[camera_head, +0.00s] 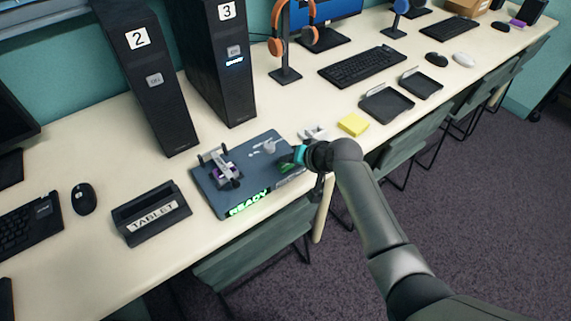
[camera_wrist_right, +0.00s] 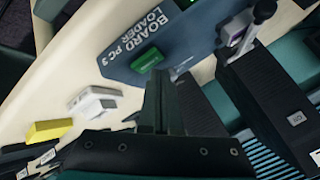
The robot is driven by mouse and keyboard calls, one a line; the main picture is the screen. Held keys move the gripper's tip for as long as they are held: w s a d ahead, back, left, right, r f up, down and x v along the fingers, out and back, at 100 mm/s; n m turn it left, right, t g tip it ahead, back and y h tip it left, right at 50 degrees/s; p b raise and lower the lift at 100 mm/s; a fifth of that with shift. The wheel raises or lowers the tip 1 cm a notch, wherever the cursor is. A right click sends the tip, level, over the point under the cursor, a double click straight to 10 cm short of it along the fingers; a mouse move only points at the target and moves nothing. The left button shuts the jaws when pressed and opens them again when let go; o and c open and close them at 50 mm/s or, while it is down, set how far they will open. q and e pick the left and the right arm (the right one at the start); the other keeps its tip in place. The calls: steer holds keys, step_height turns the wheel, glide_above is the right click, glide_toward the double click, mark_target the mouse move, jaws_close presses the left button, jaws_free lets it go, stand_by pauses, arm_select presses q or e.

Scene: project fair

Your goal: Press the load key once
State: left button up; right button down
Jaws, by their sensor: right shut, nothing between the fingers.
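The board loader is a dark blue-grey plate (camera_head: 211,197) on the table, with a lit green READY display (camera_head: 249,202) on its front edge. A green key (camera_head: 286,168) sits near its right end. In the right wrist view the key (camera_wrist_right: 147,59) lies beside the words BOARD LOADER PC 3. My right gripper (camera_head: 295,157) is shut and empty, over the loader's right end. In the wrist view its fingertips (camera_wrist_right: 163,76) appear just beside the key; I cannot tell whether they touch it. My left gripper is not in view.
A metal lever clamp (camera_head: 222,167) stands on the loader's left part. Black PC towers 2 (camera_head: 150,85) and 3 (camera_head: 222,65) stand behind. A tablet stand (camera_head: 150,213) is at left, and yellow notes (camera_head: 353,125) and a small white device (camera_head: 314,132) at right.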

mark_target(288, 169)
steer(key=shift+f, duration=0.6)
stand_by(0.6)
steer(key=shift+r, duration=0.1)
steer(key=shift+r+p, duration=0.8)
steer(key=shift+p, duration=0.05)
step_height(288, 169, up, 5)
steer(key=p, duration=0.5)
steer(key=shift+p, duration=0.3)
stand_by(0.6)
